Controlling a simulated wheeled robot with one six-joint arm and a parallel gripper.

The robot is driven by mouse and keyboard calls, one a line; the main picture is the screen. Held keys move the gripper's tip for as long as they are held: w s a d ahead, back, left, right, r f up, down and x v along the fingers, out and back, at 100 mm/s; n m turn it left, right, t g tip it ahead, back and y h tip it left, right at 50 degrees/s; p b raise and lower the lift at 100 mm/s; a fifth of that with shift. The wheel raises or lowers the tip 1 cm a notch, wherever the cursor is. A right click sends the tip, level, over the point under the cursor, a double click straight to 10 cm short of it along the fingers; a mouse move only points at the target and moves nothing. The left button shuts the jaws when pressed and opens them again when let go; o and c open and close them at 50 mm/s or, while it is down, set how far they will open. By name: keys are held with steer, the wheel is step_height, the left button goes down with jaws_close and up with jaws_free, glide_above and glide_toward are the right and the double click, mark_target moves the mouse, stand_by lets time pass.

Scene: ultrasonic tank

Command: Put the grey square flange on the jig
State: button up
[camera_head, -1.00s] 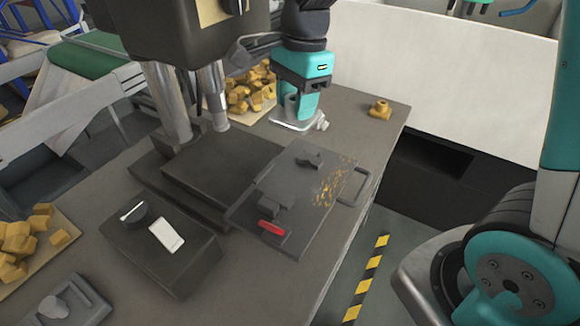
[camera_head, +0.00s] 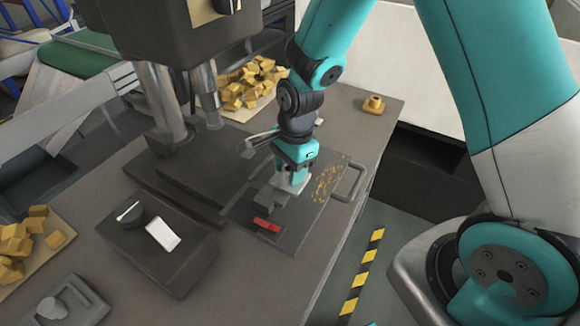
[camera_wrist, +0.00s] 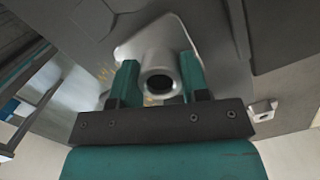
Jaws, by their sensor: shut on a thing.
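The grey square flange (camera_wrist: 160,48) has a round boss with a dark bore and is held between the two teal fingers of my gripper (camera_wrist: 158,80) in the wrist view. In the head view my gripper (camera_head: 290,184) is low over the jig, a dark plate (camera_head: 292,236) with a loop handle, a grey block and a red lever (camera_head: 267,225). Only a pale edge of the flange shows under the gripper there. I cannot tell whether the flange touches the jig plate.
The drill press column (camera_head: 165,95) and its spindle (camera_head: 208,92) stand left of my arm. Yellow chips (camera_head: 332,176) lie on the plate's right part. A yellow flange (camera_head: 373,104) stands at the table's back right. A dark box (camera_head: 165,250) with a white card sits front left.

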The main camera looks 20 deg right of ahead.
steer(key=shift+f, duration=0.1)
steer(key=o, duration=1.1)
steer(key=shift+o, duration=0.2)
step_height(320, 180, up, 12)
steer(key=d+b, duration=0.1)
steer(key=s+a+r+n+y, duration=0.1)
steer(key=s+a+r+n, duration=0.1)
steer(key=s+n, duration=0.4)
steer(key=s+a+r+n+y, duration=0.1)
steer(key=s+r+n, duration=0.2)
steer(key=s+n, duration=0.3)
steer(key=s+a+r+n, duration=0.2)
steer(key=s+n, duration=0.4)
steer(key=n, duration=0.4)
steer(key=shift+s+a+r+y, duration=0.3)
steer(key=shift+r+y, duration=0.1)
steer(key=shift+r, duration=0.4)
